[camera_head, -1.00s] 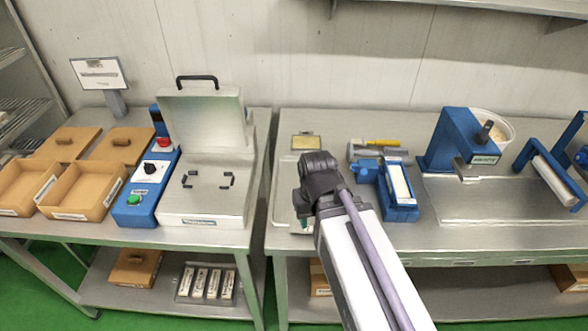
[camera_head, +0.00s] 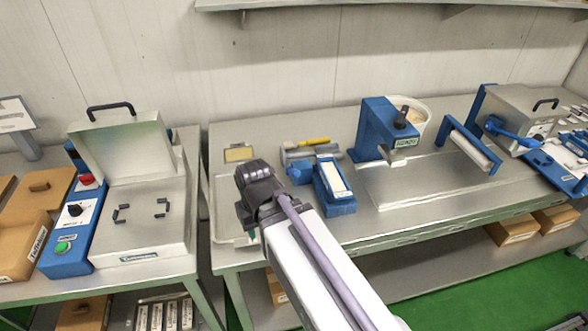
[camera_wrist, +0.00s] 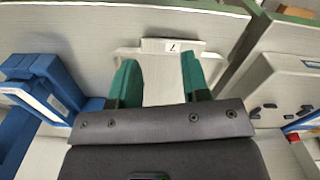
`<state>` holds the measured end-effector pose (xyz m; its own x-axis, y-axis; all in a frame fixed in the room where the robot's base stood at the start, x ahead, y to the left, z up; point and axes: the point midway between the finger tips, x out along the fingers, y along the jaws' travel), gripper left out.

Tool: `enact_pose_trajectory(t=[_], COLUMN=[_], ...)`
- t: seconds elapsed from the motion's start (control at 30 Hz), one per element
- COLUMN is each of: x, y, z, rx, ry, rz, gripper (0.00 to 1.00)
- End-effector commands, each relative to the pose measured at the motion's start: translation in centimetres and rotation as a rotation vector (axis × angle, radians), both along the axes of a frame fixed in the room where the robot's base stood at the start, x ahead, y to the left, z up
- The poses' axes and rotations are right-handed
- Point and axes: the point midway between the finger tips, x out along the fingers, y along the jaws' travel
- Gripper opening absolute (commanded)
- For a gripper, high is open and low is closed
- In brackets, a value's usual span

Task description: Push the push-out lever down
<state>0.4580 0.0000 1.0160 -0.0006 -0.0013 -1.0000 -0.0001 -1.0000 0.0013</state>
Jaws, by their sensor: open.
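A steel-and-blue machine (camera_head: 518,120) stands at the far right of the table in the head view. A blue lever (camera_head: 512,133) with a rounded grip sticks out of its front left side; I cannot tell for sure that this is the push-out lever. My gripper (camera_wrist: 160,82) is open and empty, its two green fingertips apart over a pale labelled tray (camera_wrist: 172,58).
A blue block with a white bar (camera_head: 333,180) stands just right of my gripper. Beyond it are a blue stand with a pot (camera_head: 378,130), a bare steel plate (camera_head: 420,185) and a roller in a blue frame (camera_head: 470,150). A lidded machine (camera_head: 140,215) stands on the left table.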

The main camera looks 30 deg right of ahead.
Motion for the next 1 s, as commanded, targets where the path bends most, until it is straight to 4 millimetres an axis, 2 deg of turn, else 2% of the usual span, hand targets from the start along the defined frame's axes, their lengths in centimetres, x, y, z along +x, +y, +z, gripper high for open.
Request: enact_pose_trajectory(t=[0.43,0.57,0.67,0.73,0.87,1.0], x=[0.0,0.0,0.8,2.4,6.5,10.7], y=[0.0,-0.5,-2.1,-3.9,-8.3,-13.2], z=[0.0,0.6,2.2,3.5,6.1,8.2], rx=[0.0,0.0,0.0,0.001,0.01,0.023], ry=[0.0,0.0,0.0,0.001,0.012,0.034], rz=[0.0,-0.012,-0.051,-0.091,-0.209,-0.383], gripper=[0.43,0.3,0.21,0.14,0.01,0.0])
